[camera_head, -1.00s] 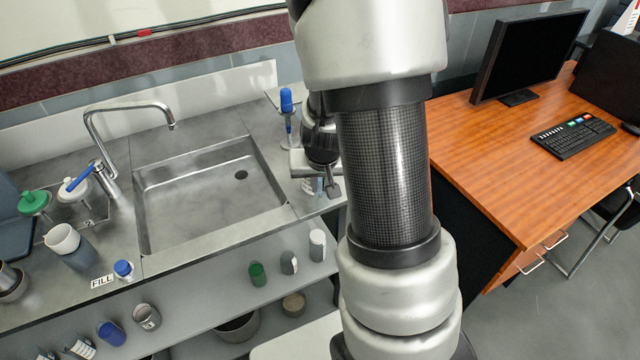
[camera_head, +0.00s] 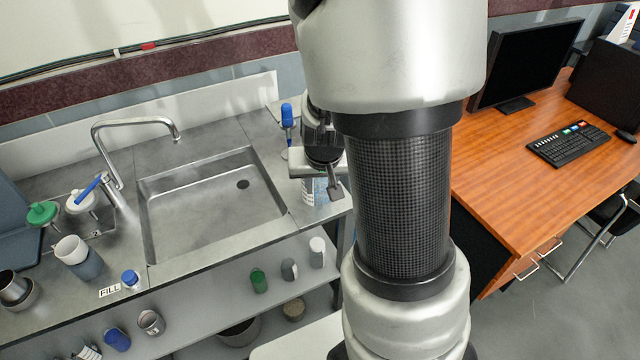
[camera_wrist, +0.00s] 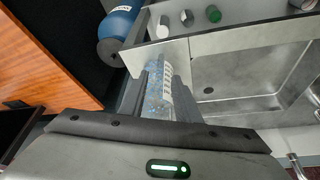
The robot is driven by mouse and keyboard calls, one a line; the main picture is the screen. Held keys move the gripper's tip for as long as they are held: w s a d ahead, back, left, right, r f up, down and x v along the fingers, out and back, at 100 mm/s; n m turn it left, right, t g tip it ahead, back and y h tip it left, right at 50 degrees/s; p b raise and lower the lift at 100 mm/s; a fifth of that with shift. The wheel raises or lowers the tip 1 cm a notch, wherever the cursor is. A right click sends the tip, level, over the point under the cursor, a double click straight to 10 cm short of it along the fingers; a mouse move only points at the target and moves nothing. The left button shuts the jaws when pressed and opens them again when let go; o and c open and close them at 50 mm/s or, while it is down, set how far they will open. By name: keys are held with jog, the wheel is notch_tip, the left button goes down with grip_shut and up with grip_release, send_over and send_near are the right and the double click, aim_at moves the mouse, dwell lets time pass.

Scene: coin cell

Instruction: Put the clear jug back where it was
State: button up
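The clear jug (camera_wrist: 160,88), with blue and white markings, shows between the two dark fingers of my gripper (camera_wrist: 160,104) in the wrist view. The fingers sit close along both its sides, and I take the gripper to be shut on it. In the head view my gripper (camera_head: 330,186) points down over the counter right of the sink. The jug (camera_head: 309,192) shows partly below it, and the gripper hides much of it. I cannot tell whether the jug's base touches the counter.
The sink (camera_head: 210,205) is empty. A blue-topped stand (camera_head: 287,118) is behind my gripper. Small bottles (camera_head: 259,279) stand on the shelf below. Beakers and dispensers (camera_head: 78,256) crowd the left counter. A wooden desk (camera_head: 530,190) is at right. A large blue container (camera_wrist: 120,25) shows low down.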

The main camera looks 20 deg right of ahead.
jog(key=s+a+r+n+p, duration=0.1)
jog(key=s+a+r, duration=0.2)
jog(key=s+r, duration=0.2)
jog(key=s+a+r+n+y, duration=0.1)
jog(key=s+a+r, duration=0.3)
jog(key=r, duration=0.7)
jog(key=s+a+r+n+t+p, duration=0.1)
jog(key=s+a+r+n, duration=0.1)
jog(key=s+r, duration=0.5)
jog(key=shift+a+r+y+p, duration=0.3)
jog(key=shift+a+r, duration=0.2)
jog(key=shift+a, duration=0.2)
